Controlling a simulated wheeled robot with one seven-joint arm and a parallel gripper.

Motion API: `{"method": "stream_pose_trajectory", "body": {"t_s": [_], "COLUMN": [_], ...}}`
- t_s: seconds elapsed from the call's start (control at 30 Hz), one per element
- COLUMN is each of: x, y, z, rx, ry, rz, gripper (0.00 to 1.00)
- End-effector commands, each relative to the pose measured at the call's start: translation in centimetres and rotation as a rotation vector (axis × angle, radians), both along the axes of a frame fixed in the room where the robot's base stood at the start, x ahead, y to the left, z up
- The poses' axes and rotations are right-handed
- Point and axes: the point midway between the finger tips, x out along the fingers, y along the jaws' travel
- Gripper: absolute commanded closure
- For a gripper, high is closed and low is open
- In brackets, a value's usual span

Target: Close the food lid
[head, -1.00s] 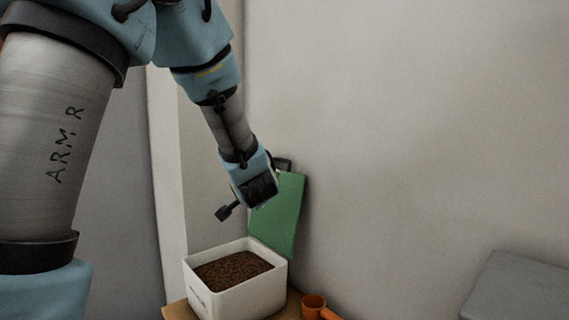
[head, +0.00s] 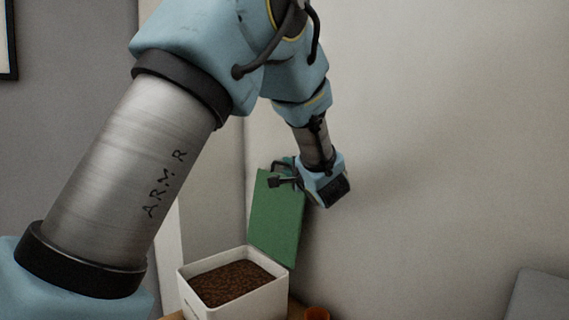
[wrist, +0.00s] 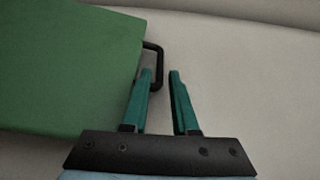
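The white food box (head: 240,300) stands open, filled with brown food (head: 232,283). Its green lid (head: 276,218) stands up nearly vertical at the box's back edge, near the wall. The lid also fills the left of the wrist view (wrist: 65,65). A black handle (wrist: 157,62) sticks out from the lid's edge there. My gripper (wrist: 161,74) is open, with a gap between its two green fingers. The left fingertip is at or over the handle; I cannot tell whether they touch. In the head view my gripper (head: 276,175) is by the lid's top.
A grey surface (head: 540,297) is at the lower right. The pale wall is close behind the lid. The space right of the lid is clear.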

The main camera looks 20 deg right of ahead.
Motion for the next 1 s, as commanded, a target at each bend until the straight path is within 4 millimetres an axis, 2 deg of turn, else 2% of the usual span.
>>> {"method": "stream_pose_trajectory", "body": {"t_s": [0.03, 0.2, 0.57, 0.6, 0.83, 1.0], "x": [0.9, 2.7, 3.3, 3.3, 3.3, 3.3], "y": [0.0, -0.2, -0.3, -0.3, -0.3, -0.3], "z": [0.1, 0.1, -0.1, -0.1, -0.1, -0.1], "rx": [0.001, -0.001, -0.001, -0.001, -0.001, -0.001], "ry": [0.0, -0.001, 0.001, 0.001, 0.001, 0.001], "rz": [0.003, 0.002, 0.0, 0.0, 0.0, 0.0], "gripper": [0.73, 0.73, 0.73, 0.74, 1.0, 1.0]}}
